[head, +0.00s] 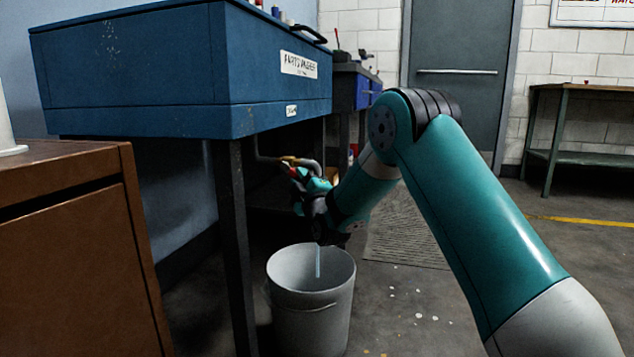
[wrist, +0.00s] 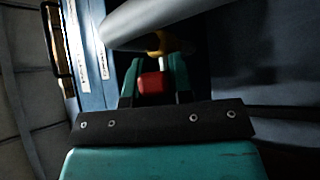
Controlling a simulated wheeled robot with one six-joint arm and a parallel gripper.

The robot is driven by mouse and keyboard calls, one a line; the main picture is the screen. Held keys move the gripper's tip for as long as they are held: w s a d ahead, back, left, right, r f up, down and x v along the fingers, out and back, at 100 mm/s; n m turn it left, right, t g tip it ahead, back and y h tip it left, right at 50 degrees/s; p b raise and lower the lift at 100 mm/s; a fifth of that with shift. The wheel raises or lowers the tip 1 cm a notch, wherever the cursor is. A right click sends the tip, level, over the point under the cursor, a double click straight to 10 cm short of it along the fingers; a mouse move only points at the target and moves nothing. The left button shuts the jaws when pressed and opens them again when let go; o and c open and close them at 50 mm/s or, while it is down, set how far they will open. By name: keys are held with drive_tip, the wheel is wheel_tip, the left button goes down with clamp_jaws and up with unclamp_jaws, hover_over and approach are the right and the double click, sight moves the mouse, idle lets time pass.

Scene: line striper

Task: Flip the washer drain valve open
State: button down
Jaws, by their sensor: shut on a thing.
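The blue parts washer (head: 190,70) stands on dark legs at the left. A grey drain pipe (head: 265,158) comes out beneath it and ends at a brass valve (head: 290,159); the brass body also shows in the wrist view (wrist: 155,42). My gripper (head: 298,176) reaches in below the washer. In the wrist view its teal fingers are shut on the red valve handle (wrist: 151,83). A thin pale blue stream (head: 317,262) hangs below my wrist and reaches into the bucket. My gripper and wrist hide most of the handle and the outlet in the head view.
A grey bucket (head: 311,310) stands on the floor under my wrist. A brown cabinet (head: 75,260) is at the near left. A grey floor mat (head: 400,235) lies behind my arm, with pale spots on the floor. Open floor is at the right.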

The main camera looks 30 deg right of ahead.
drive_tip(key=shift+a+r, duration=0.15)
drive_tip(key=c, duration=1.1)
unclamp_jaws()
drive_tip(key=shift+o, duration=0.5)
